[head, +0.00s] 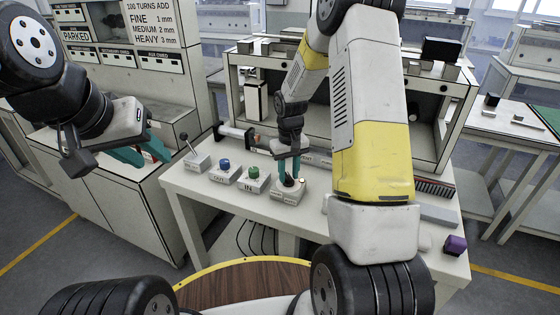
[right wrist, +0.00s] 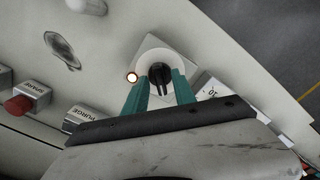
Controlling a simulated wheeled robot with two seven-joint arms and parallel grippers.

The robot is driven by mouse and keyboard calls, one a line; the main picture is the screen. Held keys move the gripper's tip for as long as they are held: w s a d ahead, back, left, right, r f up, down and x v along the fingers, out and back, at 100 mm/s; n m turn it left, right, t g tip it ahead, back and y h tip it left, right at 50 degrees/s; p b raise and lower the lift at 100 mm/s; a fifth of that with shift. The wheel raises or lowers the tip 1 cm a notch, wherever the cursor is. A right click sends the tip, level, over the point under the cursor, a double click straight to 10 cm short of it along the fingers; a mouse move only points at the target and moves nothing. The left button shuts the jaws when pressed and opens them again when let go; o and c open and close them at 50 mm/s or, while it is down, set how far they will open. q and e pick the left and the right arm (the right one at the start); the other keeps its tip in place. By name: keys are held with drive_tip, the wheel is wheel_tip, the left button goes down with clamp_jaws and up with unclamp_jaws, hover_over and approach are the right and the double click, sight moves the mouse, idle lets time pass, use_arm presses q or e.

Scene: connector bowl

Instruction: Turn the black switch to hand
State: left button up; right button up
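The black switch (right wrist: 160,74) is a round knob with a narrow grip, on top of a small pale box (head: 289,197) on the workbench. A lit lamp (right wrist: 132,78) is beside the knob. My right gripper (head: 289,173) points down over this box. Its teal fingers stand on either side of the knob in the right wrist view (right wrist: 160,88), and a small gap seems to remain beside the narrow grip. The knob's marked positions are not readable. My left gripper (head: 143,156) is open and empty, in the air left of the bench.
Boxes with a blue button (head: 223,163) and a green button (head: 253,172) stand left of the switch box, beside a lever box (head: 196,162). A red button (right wrist: 18,105) shows in the wrist view. A purple block (head: 455,245) lies at the bench's right end.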

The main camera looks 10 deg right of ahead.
sight(289, 175)
drive_tip(key=shift+r, duration=0.1)
wheel_tip(289, 175, up, 8)
drive_tip(key=shift+f, duration=0.2)
idle(0.4)
drive_tip(key=s+r+m+t, duration=0.1)
drive_tip(key=s+r, duration=0.4)
drive_tip(key=r, duration=0.2)
drive_tip(key=s+r+t, duration=0.2)
drive_tip(key=s+r, duration=0.3)
drive_tip(key=r, duration=0.3)
drive_tip(key=s+a+r+t+y, duration=0.1)
drive_tip(key=s+r, duration=0.1)
drive_tip(key=s, duration=0.5)
drive_tip(key=s+a+r+t+y, duration=0.1)
drive_tip(key=s+r+t, duration=0.1)
drive_tip(key=s, duration=0.5)
drive_tip(key=shift+s+r+m, duration=0.2)
drive_tip(key=shift+r+m, duration=0.2)
drive_tip(key=shift+r, duration=0.25)
drive_tip(key=shift+a, duration=0.1)
